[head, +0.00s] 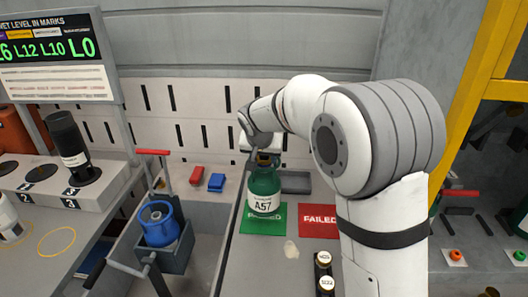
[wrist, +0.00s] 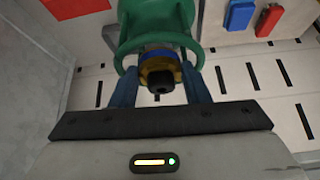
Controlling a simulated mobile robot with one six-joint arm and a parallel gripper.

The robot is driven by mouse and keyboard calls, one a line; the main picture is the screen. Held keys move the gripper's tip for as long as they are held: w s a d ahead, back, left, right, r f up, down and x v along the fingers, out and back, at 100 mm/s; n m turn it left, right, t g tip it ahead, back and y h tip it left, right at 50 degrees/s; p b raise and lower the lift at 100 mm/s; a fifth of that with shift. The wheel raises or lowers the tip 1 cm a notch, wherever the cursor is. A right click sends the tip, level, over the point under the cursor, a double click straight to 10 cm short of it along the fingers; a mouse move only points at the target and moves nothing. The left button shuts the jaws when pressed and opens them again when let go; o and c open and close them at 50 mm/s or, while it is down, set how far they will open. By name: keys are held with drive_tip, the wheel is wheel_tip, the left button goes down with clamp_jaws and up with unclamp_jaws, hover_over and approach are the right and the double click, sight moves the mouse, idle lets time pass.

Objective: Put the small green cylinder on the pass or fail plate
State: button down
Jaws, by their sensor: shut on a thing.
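The small green cylinder (head: 264,184), with a white label reading A57, is upright over the green pass plate (head: 262,229). I cannot tell whether its base touches the plate. My gripper (head: 265,158) is at the top of the cylinder, shut on its collar or neck. In the wrist view the jaws (wrist: 161,85) sit either side of the green cylinder's top (wrist: 157,22), with a brass and black valve between them. The red fail plate (head: 318,221) lies to the right, with its right part behind my arm; a corner shows in the wrist view (wrist: 77,6).
Small dark cylinders (head: 325,272) stand in front of the fail plate. A grey tray (head: 295,182) lies behind it. Red (head: 197,174) and blue (head: 216,182) blocks lie back left. A trolley with a blue cylinder (head: 159,223) stands left. A black cylinder (head: 70,145) stands on a far-left stand.

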sight(263, 166)
drive_tip(key=shift+f, duration=1.95)
drive_tip(key=c, duration=1.2)
unclamp_jaws()
drive_tip(key=shift+f, duration=0.25)
drive_tip(key=shift+c, duration=0.2)
drive_tip(key=o, duration=0.4)
drive_tip(key=shift+s+d+r, duration=0.1)
drive_tip(key=shift+o, duration=0.2)
drive_tip(key=shift+s+r, duration=0.15)
drive_tip(key=shift+r, duration=0.35)
drive_tip(key=d+v, duration=0.1)
drive_tip(key=v, duration=1)
drive_tip(key=s+d+g, duration=0.2)
drive_tip(key=s+d, duration=1)
drive_tip(key=s+d+f, duration=0.3)
drive_tip(key=s, duration=0.5)
drive_tip(key=s+d+f+n+g, duration=0.1)
drive_tip(key=s+d+f, duration=0.2)
drive_tip(key=s, duration=0.5)
drive_tip(key=shift+d+f+y+b, duration=0.3)
drive_tip(key=shift+b, duration=0.05)
